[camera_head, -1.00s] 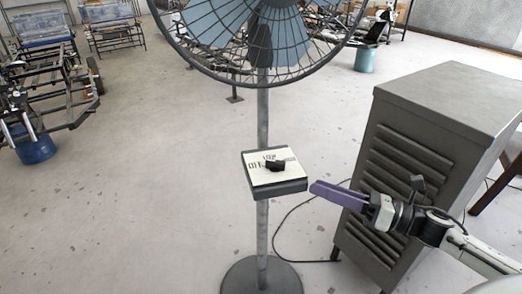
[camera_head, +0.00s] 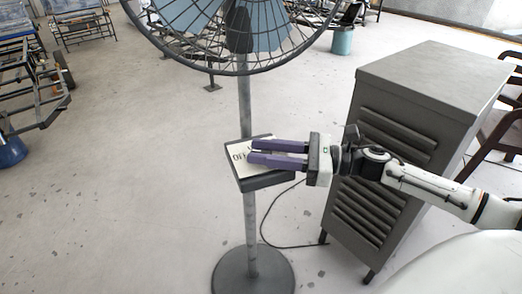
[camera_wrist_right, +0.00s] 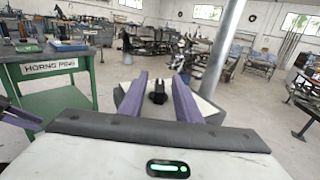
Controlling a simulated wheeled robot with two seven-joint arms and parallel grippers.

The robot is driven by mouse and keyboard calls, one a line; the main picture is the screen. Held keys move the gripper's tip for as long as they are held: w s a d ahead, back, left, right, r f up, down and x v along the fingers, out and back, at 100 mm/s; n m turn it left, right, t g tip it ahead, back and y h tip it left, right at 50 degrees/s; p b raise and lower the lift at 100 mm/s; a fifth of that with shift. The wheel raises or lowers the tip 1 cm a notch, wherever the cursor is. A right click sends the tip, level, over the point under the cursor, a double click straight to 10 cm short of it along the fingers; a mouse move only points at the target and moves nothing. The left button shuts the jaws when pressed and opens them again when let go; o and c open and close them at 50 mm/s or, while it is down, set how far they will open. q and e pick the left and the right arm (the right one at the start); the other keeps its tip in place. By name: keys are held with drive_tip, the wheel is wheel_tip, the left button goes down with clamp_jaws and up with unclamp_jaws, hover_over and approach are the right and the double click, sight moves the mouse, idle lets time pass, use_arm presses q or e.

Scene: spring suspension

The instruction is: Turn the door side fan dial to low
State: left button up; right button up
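In the right wrist view the black dial knob (camera_wrist_right: 158,88) shows between the fingertips, with a gap on each side. I cannot tell the dial's exact setting. The fan (camera_head: 240,35) stands above the box.
A grey louvred cabinet (camera_head: 430,105) stands right of the fan, beneath my right arm. A cable (camera_head: 272,210) lies on the floor near the round fan base (camera_head: 253,272). A green table (camera_wrist_right: 60,85) stands left in the wrist view.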

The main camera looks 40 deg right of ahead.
drive_tip(key=shift+w+a, duration=0.3)
clamp_jaws()
drive_tip(key=shift+r+h, duration=0.1)
drive_tip(key=shift+h, duration=0.2)
